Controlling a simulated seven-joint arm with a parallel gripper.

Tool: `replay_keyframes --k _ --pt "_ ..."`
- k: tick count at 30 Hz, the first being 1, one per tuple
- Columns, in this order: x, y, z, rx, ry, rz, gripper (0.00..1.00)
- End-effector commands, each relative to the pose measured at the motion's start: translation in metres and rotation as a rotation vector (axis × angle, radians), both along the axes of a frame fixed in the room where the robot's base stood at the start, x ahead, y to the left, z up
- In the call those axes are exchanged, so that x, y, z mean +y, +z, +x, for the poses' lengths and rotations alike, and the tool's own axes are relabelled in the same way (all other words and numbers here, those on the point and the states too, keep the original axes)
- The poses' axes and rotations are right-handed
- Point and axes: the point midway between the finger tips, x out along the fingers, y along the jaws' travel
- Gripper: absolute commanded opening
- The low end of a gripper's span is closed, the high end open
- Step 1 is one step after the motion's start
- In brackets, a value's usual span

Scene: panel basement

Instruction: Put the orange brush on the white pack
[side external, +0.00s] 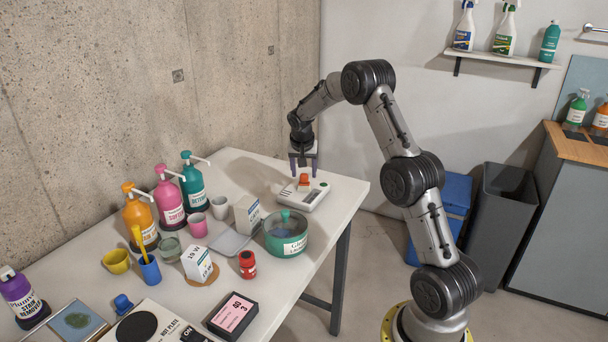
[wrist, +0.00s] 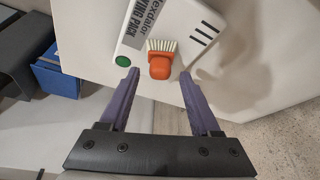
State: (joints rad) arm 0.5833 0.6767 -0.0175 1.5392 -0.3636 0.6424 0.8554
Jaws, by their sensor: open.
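The orange brush (wrist: 160,67) has an orange handle and pale bristles. It lies on the white pack (wrist: 188,17), near the pack's edge, in the wrist view. The white pack has a green round button and dark slots. In the side view the brush (side external: 304,180) rests on top of the pack (side external: 312,201) at the far end of the table. My gripper (wrist: 157,73) is open and empty, its purple fingers apart on either side of the brush in the picture. In the side view my gripper (side external: 303,172) is just above the pack, pointing down.
The white table (side external: 345,193) carries a teal pot (side external: 286,242), a carton (side external: 247,214), pump bottles (side external: 168,205) and cups left of the pack. The table's edge is close to the pack. A blue bin (side external: 456,190) and a dark bin (side external: 500,225) stand on the floor.

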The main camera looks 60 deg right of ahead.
Motion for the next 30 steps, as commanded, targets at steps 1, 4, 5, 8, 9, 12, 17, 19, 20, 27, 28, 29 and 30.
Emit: replay_keyframes --k 1,4,5,8,9,12,17,19,20,27,28,29,30 --pt "0.003 0.010 -0.001 -0.004 0.001 -0.003 0.64" --pt "0.010 0.029 -0.004 -0.004 0.002 -0.004 0.64" --pt "0.013 0.035 -0.005 -0.004 0.002 -0.004 0.64" --pt "0.021 0.054 -0.008 -0.003 0.002 -0.002 0.64" --pt "0.023 0.062 -0.009 -0.005 0.002 -0.002 0.64" --pt "0.029 0.077 -0.012 -0.003 0.002 -0.002 0.64" --pt "0.035 0.093 -0.015 -0.001 0.001 -0.002 0.64" --pt "0.038 0.097 -0.016 -0.001 0.004 -0.002 0.64" --pt "0.040 0.099 -0.016 -0.002 0.008 -0.001 0.64" --pt "0.111 0.145 -0.039 -0.012 0.186 -0.002 0.64" --pt "0.125 0.153 -0.045 -0.013 0.225 -0.004 0.64" --pt "0.139 0.159 -0.052 -0.014 0.267 -0.005 0.64" --pt "0.159 0.167 -0.063 -0.017 0.321 -0.005 0.64"
